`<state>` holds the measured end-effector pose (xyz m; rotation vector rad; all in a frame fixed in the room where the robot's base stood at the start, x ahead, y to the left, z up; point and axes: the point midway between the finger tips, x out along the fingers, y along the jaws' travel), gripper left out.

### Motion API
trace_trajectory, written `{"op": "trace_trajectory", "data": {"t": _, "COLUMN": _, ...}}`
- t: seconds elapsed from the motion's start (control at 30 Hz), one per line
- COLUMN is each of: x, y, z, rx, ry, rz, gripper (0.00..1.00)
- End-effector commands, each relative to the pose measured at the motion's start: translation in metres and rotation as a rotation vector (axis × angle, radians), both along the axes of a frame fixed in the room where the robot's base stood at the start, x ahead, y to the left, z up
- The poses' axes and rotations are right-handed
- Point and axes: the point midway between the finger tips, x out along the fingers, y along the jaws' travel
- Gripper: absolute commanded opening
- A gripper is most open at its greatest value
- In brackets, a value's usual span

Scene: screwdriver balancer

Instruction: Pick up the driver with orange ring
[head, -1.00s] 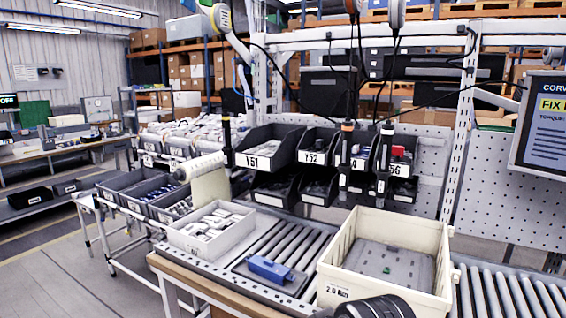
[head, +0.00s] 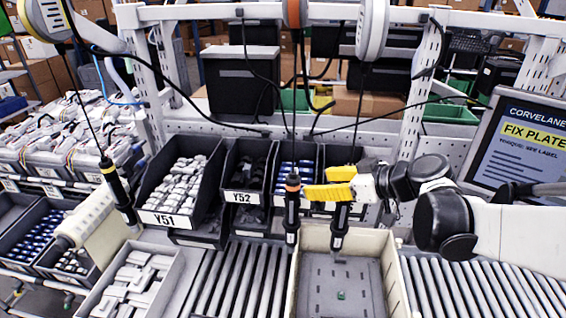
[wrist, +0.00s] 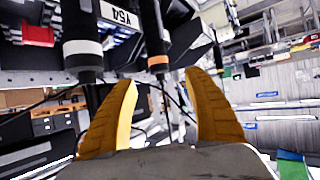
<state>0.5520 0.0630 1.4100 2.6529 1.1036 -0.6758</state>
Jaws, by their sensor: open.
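The driver with orange ring (head: 292,214) hangs upright on its cable above the left edge of the beige tote. My gripper (head: 312,183) reaches in from the right with yellow fingers open, its tips close beside the driver's upper part. In the wrist view, which looks upside down, the orange-ringed driver (wrist: 156,45) lines up with the gap between the fingertips (wrist: 162,77); I cannot tell whether it is within the fingers. A driver with a pale ring (head: 339,222) hangs just right, its top hidden by my gripper; it shows left of the fingers in the wrist view (wrist: 82,40).
A driver with yellow ring (head: 117,192) hangs far left. Dark bins such as Y51 (head: 165,218) stand behind the drivers. The beige tote (head: 385,243) stands below on the roller conveyor (head: 232,282). A screen (head: 520,140) is at the right.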

Motion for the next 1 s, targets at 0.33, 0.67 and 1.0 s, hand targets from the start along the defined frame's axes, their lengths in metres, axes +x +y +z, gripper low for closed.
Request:
{"op": "trace_trajectory", "data": {"t": 0.33, "x": 0.031, "y": 0.030, "z": -0.024, "rx": -0.001, "ry": -0.002, "rz": 0.002, "gripper": 0.61}}
{"op": "trace_trajectory", "data": {"t": 0.67, "x": 0.058, "y": 0.055, "z": -0.047, "rx": 0.000, "ry": -0.001, "rz": 0.004, "gripper": 0.61}}
{"op": "trace_trajectory", "data": {"t": 1.0, "x": 0.064, "y": 0.061, "z": -0.052, "rx": 0.000, "ry": -0.001, "rz": 0.000, "gripper": 0.61}}
